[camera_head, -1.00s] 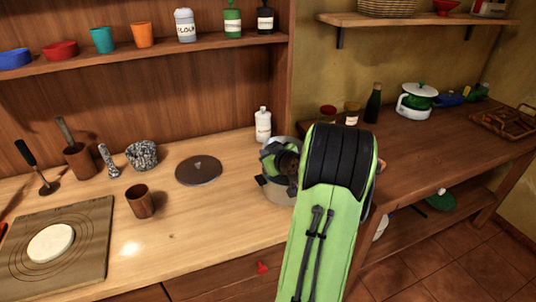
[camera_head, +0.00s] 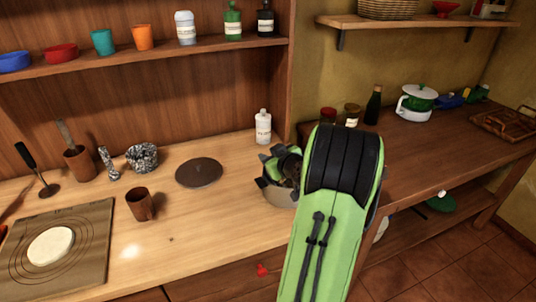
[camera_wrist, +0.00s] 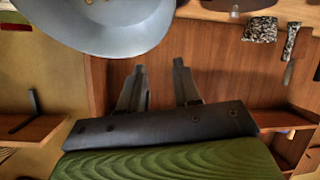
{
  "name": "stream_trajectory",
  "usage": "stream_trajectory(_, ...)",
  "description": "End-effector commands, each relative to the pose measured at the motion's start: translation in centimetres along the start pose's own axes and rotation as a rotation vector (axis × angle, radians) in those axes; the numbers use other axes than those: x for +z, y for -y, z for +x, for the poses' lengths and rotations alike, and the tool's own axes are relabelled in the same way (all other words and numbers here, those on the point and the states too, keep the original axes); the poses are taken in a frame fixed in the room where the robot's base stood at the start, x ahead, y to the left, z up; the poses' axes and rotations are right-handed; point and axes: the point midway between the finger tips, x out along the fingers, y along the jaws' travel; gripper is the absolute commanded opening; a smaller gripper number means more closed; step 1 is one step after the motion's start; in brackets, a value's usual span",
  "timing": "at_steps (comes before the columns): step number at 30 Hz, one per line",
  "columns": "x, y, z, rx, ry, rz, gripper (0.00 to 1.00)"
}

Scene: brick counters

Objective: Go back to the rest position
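My gripper (camera_wrist: 160,72) is open in the wrist view, its two dark fingers apart with nothing between them. In the head view my green and black arm covers part of it; the gripper end shows above or beside a metal pot on the counter. That pot (camera_head: 279,196) is partly hidden by my arm. In the wrist view the grey pot (camera_wrist: 100,35) fills the upper left, apart from the fingers.
A dark round lid (camera_head: 199,172), brown cup (camera_head: 140,204), speckled mortar (camera_head: 142,157) and dough board (camera_head: 92,250) lie to the left. A white bottle (camera_head: 263,127) stands behind the pot.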

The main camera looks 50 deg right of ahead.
Motion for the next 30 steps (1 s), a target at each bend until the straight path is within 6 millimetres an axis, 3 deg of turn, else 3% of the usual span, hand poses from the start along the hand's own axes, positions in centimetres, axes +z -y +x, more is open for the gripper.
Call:
stream_trajectory(6,0.4,-0.1,-6.3,0.007,0.002,0.002,0.32)
stream_trajectory(10,0.4,-0.1,-8.8,0.006,0.002,0.001,0.32)
stream_trajectory(15,0.3,0.1,-10.0,0.002,0.002,0.002,0.32)
stream_trajectory(25,0.1,0.4,-10.0,-0.007,0.004,-0.001,0.32)
stream_trajectory(28,-1.3,3.4,-9.7,-0.076,0.031,-0.020,0.32)
stream_trajectory(30,-2.9,7.5,-9.8,-0.168,0.079,-0.043,0.32)
